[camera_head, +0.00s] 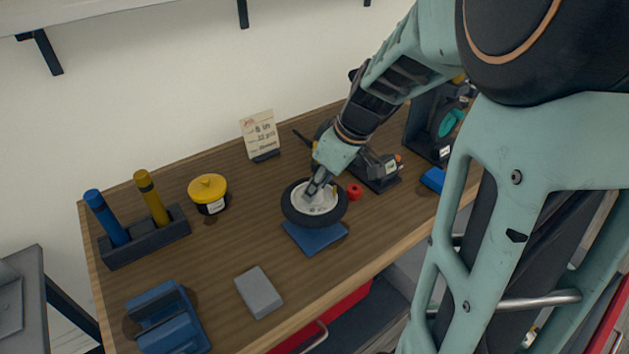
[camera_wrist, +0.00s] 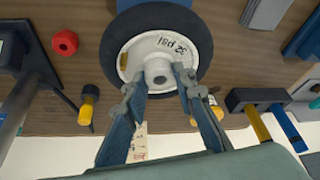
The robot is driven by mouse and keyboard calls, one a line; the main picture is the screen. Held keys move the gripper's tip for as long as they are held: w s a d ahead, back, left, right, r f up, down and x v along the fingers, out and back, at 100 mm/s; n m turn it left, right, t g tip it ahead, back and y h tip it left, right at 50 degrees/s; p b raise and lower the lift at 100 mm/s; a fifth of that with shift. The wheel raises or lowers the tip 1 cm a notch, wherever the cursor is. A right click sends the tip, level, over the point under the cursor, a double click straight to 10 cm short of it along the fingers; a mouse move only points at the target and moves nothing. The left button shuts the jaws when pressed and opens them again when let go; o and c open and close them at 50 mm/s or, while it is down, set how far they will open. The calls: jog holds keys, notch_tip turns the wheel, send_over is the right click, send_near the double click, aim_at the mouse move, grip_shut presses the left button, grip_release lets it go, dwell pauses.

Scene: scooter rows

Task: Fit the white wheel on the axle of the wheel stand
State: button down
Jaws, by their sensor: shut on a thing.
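The wheel has a white hub with handwriting and a black tyre (camera_head: 288,212); it lies roughly flat over a blue pad (camera_head: 318,239). In the wrist view the white hub (camera_wrist: 138,52) faces the camera. My gripper (camera_head: 315,192) is shut on the boss in the hub's middle, one finger on each side (camera_wrist: 161,80). I cannot tell whether the tyre touches the pad. A dark stand (camera_head: 384,178), probably the wheel stand, is just right of the wheel, partly behind my arm. Its axle cannot be made out clearly.
A red round part (camera_head: 354,191) sits between wheel and stand. A sign (camera_head: 261,135), yellow-lidded jar (camera_head: 208,194) and holder with two upright handles (camera_head: 150,238) stand leftward. A grey block (camera_head: 259,292) and blue fixture (camera_head: 168,320) are at front left.

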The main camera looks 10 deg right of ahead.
jog(key=shift+f+b, duration=1.55)
jog(key=shift+f, duration=0.1)
jog(key=c, duration=1.5)
grip_release()
jog(key=v, duration=0.7)
jog(key=shift+s+r, duration=0.1)
jog(key=shift+r, duration=0.15)
